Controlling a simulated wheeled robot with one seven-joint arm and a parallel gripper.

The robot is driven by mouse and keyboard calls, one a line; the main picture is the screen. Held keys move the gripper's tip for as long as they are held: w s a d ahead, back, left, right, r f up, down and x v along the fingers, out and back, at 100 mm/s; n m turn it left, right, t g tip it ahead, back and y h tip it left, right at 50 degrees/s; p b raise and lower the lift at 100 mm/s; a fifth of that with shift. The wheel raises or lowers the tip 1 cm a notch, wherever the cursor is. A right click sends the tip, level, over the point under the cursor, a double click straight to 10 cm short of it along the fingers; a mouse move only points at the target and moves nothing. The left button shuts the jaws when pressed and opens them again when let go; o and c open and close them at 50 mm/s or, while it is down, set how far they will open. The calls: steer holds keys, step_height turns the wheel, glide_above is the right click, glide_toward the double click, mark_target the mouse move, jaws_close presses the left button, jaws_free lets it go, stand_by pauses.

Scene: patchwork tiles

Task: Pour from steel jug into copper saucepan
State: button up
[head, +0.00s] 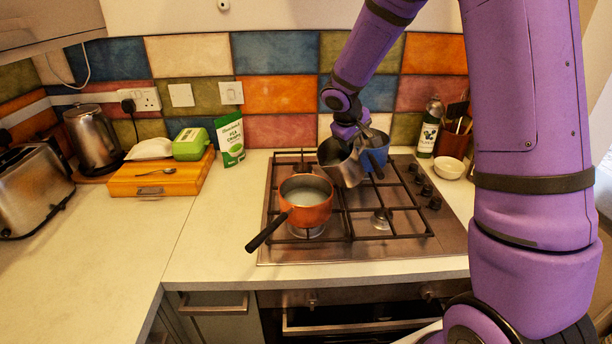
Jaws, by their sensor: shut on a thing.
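The copper saucepan (309,213) sits upright on the front left of the gas hob in the head view, its black handle pointing to the front left. A pale content shows inside it. The steel jug (342,163) is right of and behind the saucepan, above the hob and tilted with its mouth toward the left. My gripper (352,133) is shut on the jug from behind and above; its fingertips are mostly hidden. I cannot see any stream between jug and saucepan.
A bottle (429,128), a utensil holder (452,144) and a white bowl (448,168) are at the right.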

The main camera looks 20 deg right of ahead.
mark_target(362, 144)
steer(key=shift+w+d+f+y, duration=0.15)
steer(key=shift+d+f, duration=0.15)
steer(key=shift+f, duration=0.15)
steer(key=shift+d+f+y, duration=0.15)
steer(key=shift+d+f, duration=0.15)
steer(key=shift+f, duration=0.15)
steer(key=shift+w+d+r+g+y+p, duration=0.15)
steer(key=shift+d+r+g+y+p, duration=0.05)
steer(key=shift+d+y, duration=0.2)
steer(key=shift+w+d+r+g+y+p, duration=0.15)
steer(key=shift+d+r+g+y+p, duration=0.05)
steer(key=shift+d+y, duration=0.2)
steer(key=shift+w+d+r+g+y+p, duration=0.15)
steer(key=shift+d+r+g+y+p, duration=0.1)
steer(key=shift+d+r+y, duration=0.35)
steer(key=shift+w+d+r+g+y+p, duration=0.15)
steer(key=shift+w+d+r+y+p, duration=0.1)
steer(key=shift+r+y, duration=0.5)
steer(key=shift+w+d+r+g+y+p, duration=0.1)
steer(key=shift+d+r+g+y+p, duration=0.15)
steer(key=shift+d+r+y, duration=0.4)
steer(key=shift+a+r, duration=0.15)
steer(key=shift+a, duration=0.05)
